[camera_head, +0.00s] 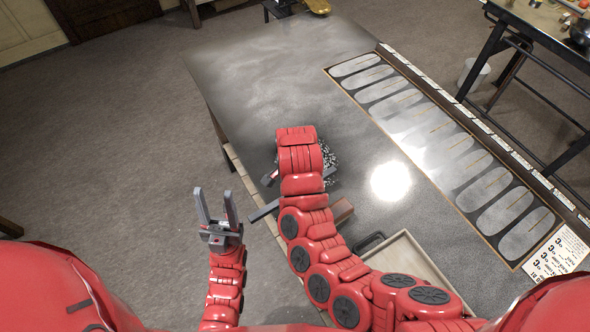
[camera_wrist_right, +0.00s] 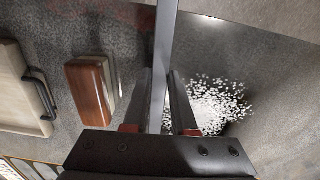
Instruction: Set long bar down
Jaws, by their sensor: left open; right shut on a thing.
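The long bar (camera_wrist_right: 164,50) is grey and straight. In the right wrist view it runs from the top edge down between the fingers of my right gripper (camera_wrist_right: 163,85), which is shut on it. In the head view the bar (camera_head: 264,211) shows partly beside my right wrist, over the near left part of the grey table; the wrist hides its middle. I cannot tell whether the bar touches the table. My left gripper (camera_head: 214,198) is open and empty, fingers pointing up, left of the table's edge.
A pile of white bits (camera_wrist_right: 212,103) lies on the table (camera_head: 290,75) beside the bar. A brown block with a pale side (camera_wrist_right: 88,88) and a pale tray (camera_wrist_right: 22,118) with a dark handle are nearby. A panel of pale oval slots (camera_head: 420,125) runs along the right. The table's far left is clear.

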